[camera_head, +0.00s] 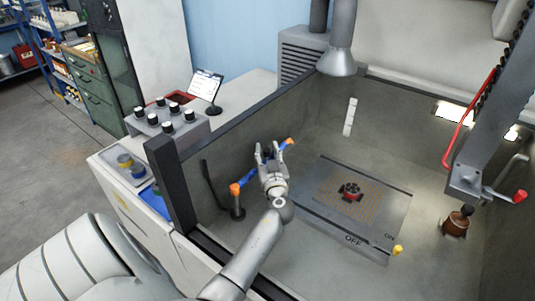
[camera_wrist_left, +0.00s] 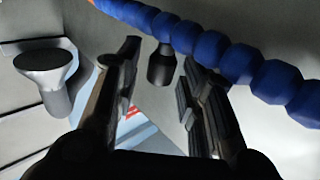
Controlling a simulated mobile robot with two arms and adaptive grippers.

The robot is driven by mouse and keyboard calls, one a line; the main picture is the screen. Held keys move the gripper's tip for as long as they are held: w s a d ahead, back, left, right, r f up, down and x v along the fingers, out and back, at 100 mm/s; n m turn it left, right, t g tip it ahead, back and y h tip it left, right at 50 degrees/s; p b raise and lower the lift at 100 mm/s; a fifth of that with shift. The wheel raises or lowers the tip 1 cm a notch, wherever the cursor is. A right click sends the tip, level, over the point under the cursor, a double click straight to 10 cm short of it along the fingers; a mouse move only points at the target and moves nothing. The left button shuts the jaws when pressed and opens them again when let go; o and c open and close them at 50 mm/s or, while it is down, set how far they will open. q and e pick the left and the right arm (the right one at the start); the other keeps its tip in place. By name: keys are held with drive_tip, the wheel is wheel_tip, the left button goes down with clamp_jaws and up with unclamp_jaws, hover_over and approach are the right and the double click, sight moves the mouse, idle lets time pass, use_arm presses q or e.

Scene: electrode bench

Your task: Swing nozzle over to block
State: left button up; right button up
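A blue segmented hose nozzle (camera_head: 250,178) with an orange tip (camera_head: 290,141) rises from a dark post (camera_head: 238,212) inside the bench basin. My left gripper (camera_head: 268,152) is at the hose and hides its middle. In the left wrist view, the gripper (camera_wrist_left: 160,72) has its fingers apart, and the blue hose (camera_wrist_left: 210,45) crosses beside the right fingertip. I cannot tell whether the hose lies between the fingers. A small dark block with red parts (camera_head: 350,190) sits on the orange-gridded plate (camera_head: 322,188), right of the gripper. My right gripper is not in view.
A dark-framed wall (camera_head: 175,185) borders the basin on the left. A grey spout (camera_head: 340,50) hangs behind. A machine column with a red handle (camera_head: 458,125) stands at the right, near a brown knob (camera_head: 457,222). The space between gripper and block looks clear.

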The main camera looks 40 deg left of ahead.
use_arm(q)
clamp_jaws()
drive_tip(key=shift+d, duration=0.1)
drive_tip(key=shift+s+d+f+m+t+h+b, duration=0.1)
drive_tip(key=shift+d+f+m+t+h+b, duration=0.05)
drive_tip(key=shift+d+m+t+h+b, duration=0.65)
drive_tip(key=s+d+m+t+h+p, duration=0.3)
drive_tip(key=d+m+h, duration=0.3)
drive_tip(key=d+h, duration=0.2)
drive_tip(key=shift+m+t+h, duration=0.3)
drive_tip(key=shift+t+h, duration=0.3)
drive_tip(key=shift+t, duration=0.3)
drive_tip(key=shift+d, duration=0.1)
drive_tip(key=shift+o, duration=1.2)
unclamp_jaws()
